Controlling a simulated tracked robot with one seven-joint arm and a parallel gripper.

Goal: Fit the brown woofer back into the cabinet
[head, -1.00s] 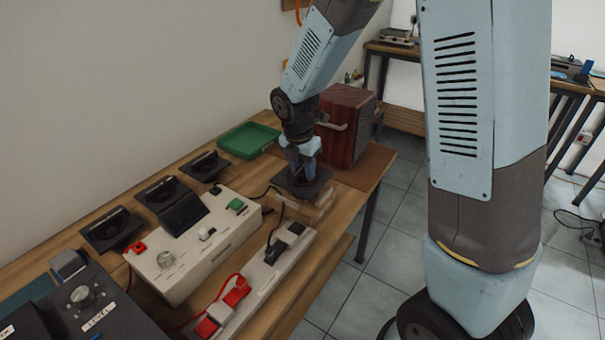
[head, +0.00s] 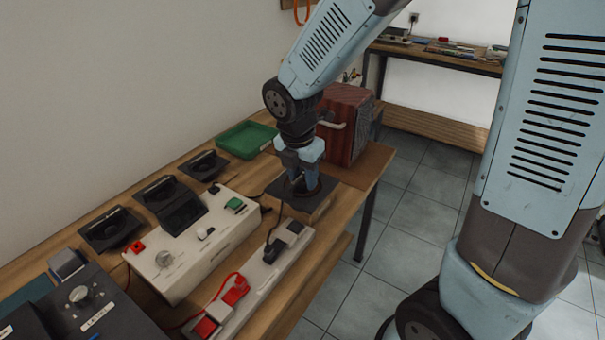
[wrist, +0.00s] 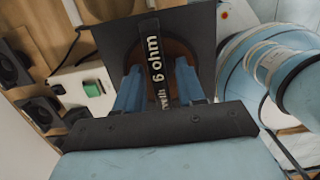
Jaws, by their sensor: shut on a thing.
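The brown woofer has a dark square plate (head: 325,190), just below my gripper (head: 303,182) in the head view. In the wrist view my gripper (wrist: 160,88) is shut on the woofer's black bar lettered "6 ohm" (wrist: 157,62), one finger on each side. The woofer's brown round part (wrist: 180,50) shows behind the bar, against the dark plate. The plate is over a pale wooden block (head: 305,212); I cannot tell whether they touch. The cabinet (head: 343,120) is a reddish-brown wooden box behind and right of my gripper, its front side mostly hidden.
Several black drivers (head: 112,230) stand in a row by the wall. A green tray (head: 246,139) is by the wall.

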